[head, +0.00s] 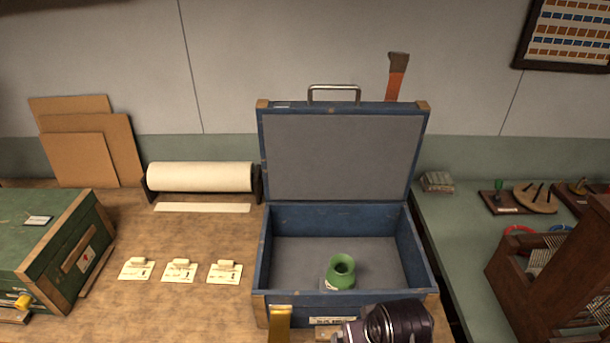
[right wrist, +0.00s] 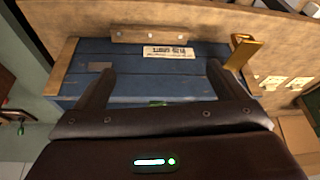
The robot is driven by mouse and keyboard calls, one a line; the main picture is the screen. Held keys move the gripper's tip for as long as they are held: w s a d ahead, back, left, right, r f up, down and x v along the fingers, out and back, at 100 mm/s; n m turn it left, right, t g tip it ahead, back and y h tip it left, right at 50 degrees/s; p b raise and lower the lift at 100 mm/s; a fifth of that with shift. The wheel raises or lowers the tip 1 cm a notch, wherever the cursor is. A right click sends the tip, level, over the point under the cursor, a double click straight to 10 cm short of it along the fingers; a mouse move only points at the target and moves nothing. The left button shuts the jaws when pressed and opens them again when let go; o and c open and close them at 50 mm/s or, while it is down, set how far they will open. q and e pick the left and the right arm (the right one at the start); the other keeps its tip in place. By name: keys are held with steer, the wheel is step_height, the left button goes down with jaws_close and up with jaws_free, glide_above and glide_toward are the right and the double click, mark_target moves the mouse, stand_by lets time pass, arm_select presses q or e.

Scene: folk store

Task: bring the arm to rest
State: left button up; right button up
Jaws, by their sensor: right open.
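My right arm's dark wrist and gripper housing (head: 395,325) show at the bottom edge of the head view, in front of the blue case. In the right wrist view my right gripper (right wrist: 160,72) has its two dark fingers spread wide with nothing held between them. The open blue case (head: 420,255) is beyond the fingers, and its labelled front (right wrist: 125,62) shows there. My left gripper is not in view.
The case lid (head: 340,155) stands open. A green box (head: 50,245), several cards (head: 180,270) and a paper roll (head: 200,177) are left. A wooden rack (head: 550,265) stands right.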

steer(key=s+d, duration=0.8)
step_height(320, 180, down, 36)
steer(key=s+r+g+b, duration=0.1)
steer(key=s+g+b, duration=0.1)
steer(key=b, duration=0.2)
arm_select(q)
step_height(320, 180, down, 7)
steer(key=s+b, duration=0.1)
steer(key=b, duration=0.2)
arm_select(e)
steer(key=s+d+f, duration=0.1)
steer(key=s+f, duration=0.8)
steer(key=f, duration=0.1)
steer(key=s+d+f+g+h, duration=0.1)
steer(key=s+d+f, duration=0.1)
steer(key=s+f, duration=0.8)
steer(key=shift+s+d+f, duration=0.2)
steer(key=shift+d, duration=0.1)
